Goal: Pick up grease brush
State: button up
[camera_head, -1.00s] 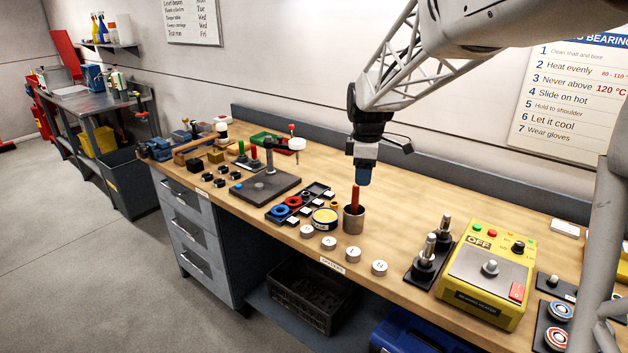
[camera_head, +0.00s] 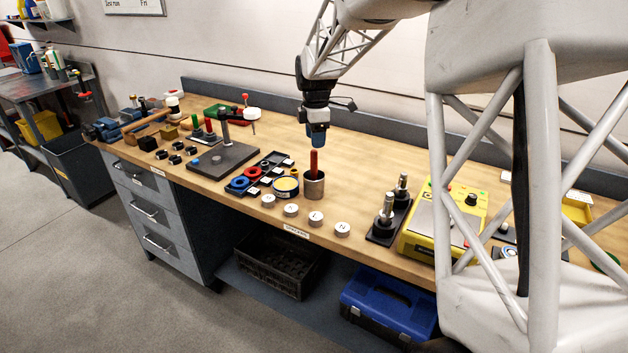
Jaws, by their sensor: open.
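A red handle (camera_head: 314,162), which looks like the grease brush, stands upright in a grey metal cup (camera_head: 314,185) on the wooden bench. Its lower end is hidden inside the cup. My gripper (camera_head: 317,141) points down just above the top of the handle, its blue tip close to it. The gripper is open. From this angle I cannot tell whether the fingers touch or surround the handle's top.
Several white round caps (camera_head: 316,219) line the front edge. A dark stand with metal posts (camera_head: 386,222) and a yellow heater (camera_head: 425,236) are at right.

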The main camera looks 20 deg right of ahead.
aim_at(314, 171)
jog(key=shift+f, duration=1.05)
jog(key=shift+f, duration=0.1)
jog(key=shift+a+f, duration=0.2)
jog(key=shift+f, duration=2.35)
jog(key=shift+c, duration=0.3)
grip_shut()
